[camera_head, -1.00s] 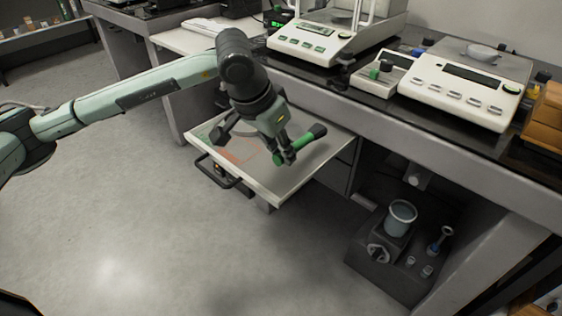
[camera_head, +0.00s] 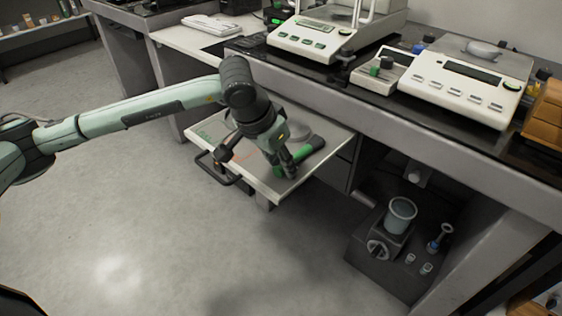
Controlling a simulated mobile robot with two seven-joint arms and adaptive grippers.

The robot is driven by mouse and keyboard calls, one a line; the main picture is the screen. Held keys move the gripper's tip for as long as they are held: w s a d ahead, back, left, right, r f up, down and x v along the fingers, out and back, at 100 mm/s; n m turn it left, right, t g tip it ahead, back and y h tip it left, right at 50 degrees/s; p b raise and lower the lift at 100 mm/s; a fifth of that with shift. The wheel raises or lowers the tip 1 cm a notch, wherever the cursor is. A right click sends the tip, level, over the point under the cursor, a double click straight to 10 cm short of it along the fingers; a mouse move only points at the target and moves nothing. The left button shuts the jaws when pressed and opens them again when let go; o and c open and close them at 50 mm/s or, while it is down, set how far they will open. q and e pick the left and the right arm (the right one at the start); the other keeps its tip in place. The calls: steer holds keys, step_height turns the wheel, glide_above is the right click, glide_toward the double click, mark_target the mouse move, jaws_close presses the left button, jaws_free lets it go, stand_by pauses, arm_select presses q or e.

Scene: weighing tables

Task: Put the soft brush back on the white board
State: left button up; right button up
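The soft brush (camera_head: 304,151), with a green handle and a dark end, is low over the white board (camera_head: 268,187), a pale pull-out board below the counter. My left gripper (camera_head: 287,171) comes down from above near the board's right part and is shut on the brush handle. The fingers hide part of the handle. I cannot tell for sure whether the brush touches the board. My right gripper is not in view.
A dark handle (camera_head: 228,181) sticks out from the board's front. Balances stand on the dark counter above, including a white balance (camera_head: 467,88) at right. A stirrer with a beaker (camera_head: 400,215) is below. The floor at left is clear.

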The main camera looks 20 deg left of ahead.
arm_select(q)
steer(key=shift+o, duration=0.6)
steer(key=shift+r, duration=0.15)
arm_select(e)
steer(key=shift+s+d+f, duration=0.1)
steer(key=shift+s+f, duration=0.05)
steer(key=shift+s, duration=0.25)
arm_select(q)
steer(key=shift+s+r, duration=0.1)
steer(key=shift+r, duration=0.2)
steer(key=v, duration=1.1)
steer(key=shift+r, duration=0.2)
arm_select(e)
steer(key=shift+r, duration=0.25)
arm_select(q)
steer(key=shift+s, duration=0.1)
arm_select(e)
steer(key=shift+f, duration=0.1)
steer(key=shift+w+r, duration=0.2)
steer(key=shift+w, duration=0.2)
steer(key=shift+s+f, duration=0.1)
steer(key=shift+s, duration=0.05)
